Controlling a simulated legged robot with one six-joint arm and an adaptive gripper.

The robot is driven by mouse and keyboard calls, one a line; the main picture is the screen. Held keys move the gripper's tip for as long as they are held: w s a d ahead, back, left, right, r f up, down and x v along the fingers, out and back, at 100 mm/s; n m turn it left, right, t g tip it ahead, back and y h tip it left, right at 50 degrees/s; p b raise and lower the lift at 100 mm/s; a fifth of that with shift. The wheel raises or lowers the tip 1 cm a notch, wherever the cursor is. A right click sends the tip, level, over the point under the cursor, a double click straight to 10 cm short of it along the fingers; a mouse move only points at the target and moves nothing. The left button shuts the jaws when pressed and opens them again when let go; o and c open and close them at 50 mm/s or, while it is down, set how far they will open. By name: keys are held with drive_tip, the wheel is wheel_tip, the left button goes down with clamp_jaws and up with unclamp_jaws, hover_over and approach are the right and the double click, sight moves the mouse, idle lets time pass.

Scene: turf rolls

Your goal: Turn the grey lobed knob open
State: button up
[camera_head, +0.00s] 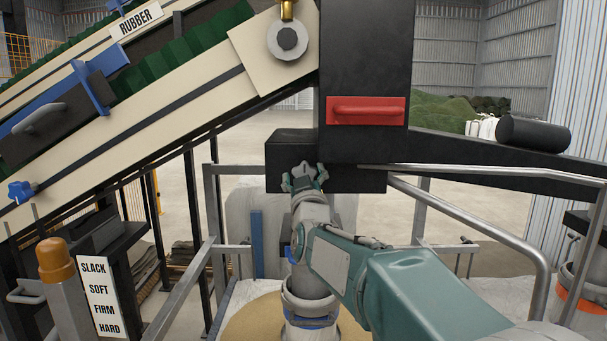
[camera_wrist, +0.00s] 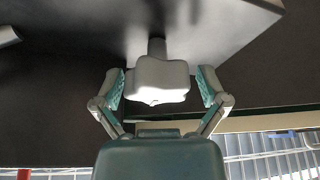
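A red handle plate (camera_head: 366,110) is above the box. A conveyor with a blue knob (camera_head: 20,192) slopes along the left. Grey rails (camera_head: 480,210) run right of my arm. An orange-capped post (camera_head: 57,260) stands beside a white label board (camera_head: 102,294).

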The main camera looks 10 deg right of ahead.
drive_tip(key=c, duration=0.6)
drive_tip(key=shift+m, duration=0.6)
drive_tip(key=m+h, duration=0.3)
drive_tip(key=m, duration=0.2)
drive_tip(key=shift+m, duration=0.3)
drive_tip(key=m+g+h, duration=0.1)
drive_tip(key=m, duration=0.2)
drive_tip(key=m+h, duration=0.2)
drive_tip(key=m, duration=0.1)
drive_tip(key=shift+g+h, duration=0.3)
drive_tip(key=shift+g, duration=0.1)
drive_tip(key=m+g+h, duration=0.1)
drive_tip(key=m, duration=0.2)
drive_tip(key=m+g, duration=0.1)
drive_tip(key=m, duration=0.2)
drive_tip(key=shift+d+h, duration=0.15)
drive_tip(key=shift+h, duration=0.25)
drive_tip(key=m+g, duration=0.1)
drive_tip(key=m, duration=0.1)
drive_tip(key=m+g, duration=0.1)
drive_tip(key=m, duration=0.2)
drive_tip(key=shift+f, duration=0.15)
drive_tip(key=shift+f+m, duration=0.1)
drive_tip(key=shift+m, duration=0.3)
